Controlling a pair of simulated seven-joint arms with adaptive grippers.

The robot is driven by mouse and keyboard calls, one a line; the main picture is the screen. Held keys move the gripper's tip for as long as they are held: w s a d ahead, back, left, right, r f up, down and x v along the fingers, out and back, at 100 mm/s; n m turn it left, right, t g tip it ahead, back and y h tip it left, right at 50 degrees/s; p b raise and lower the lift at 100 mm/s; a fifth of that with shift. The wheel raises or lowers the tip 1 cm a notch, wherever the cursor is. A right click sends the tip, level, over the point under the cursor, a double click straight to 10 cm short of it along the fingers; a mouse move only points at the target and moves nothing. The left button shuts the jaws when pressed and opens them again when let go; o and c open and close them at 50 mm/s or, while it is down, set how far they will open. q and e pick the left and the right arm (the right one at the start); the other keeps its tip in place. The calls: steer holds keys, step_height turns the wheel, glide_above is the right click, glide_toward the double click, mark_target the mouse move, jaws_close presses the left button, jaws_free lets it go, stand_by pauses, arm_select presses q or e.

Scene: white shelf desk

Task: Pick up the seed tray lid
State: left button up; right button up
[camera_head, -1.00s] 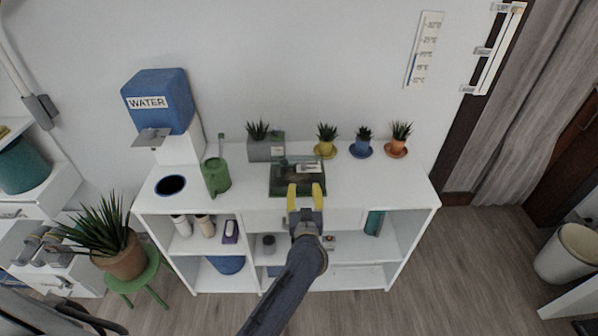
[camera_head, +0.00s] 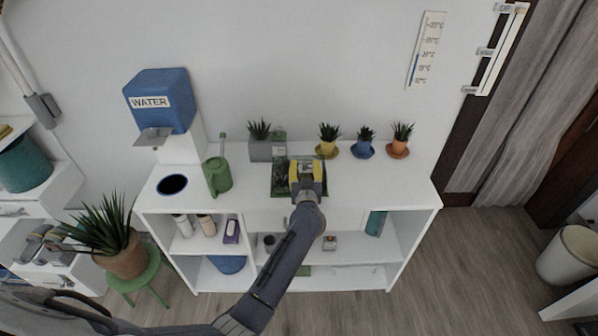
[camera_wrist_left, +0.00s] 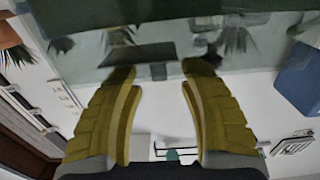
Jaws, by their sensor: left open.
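The seed tray (camera_head: 283,190) is dark green and sits on the white desk top near its middle, partly hidden by my left gripper. Its lid looks clear, and its edges are hard to make out in the head view. My left gripper (camera_head: 307,168) is over the right part of the tray, yellow fingers apart. In the left wrist view, the open gripper (camera_wrist_left: 158,72) has nothing clasped between its fingers. The see-through, grey-green lid (camera_wrist_left: 85,50) fills the upper part of that view, close to the fingertips. I cannot tell whether they touch it.
A grey planter (camera_head: 261,150) stands just behind the tray. Yellow (camera_head: 326,150), blue (camera_head: 362,151) and orange (camera_head: 398,149) pots stand to the right. A green watering can (camera_head: 217,176) and a blue water dispenser (camera_head: 162,100) are to the left. The desk's front right (camera_head: 385,185) is clear.

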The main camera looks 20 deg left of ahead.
arm_select(q)
steer(key=shift+x, duration=1.1)
steer(key=shift+c, duration=0.3)
jaws_close()
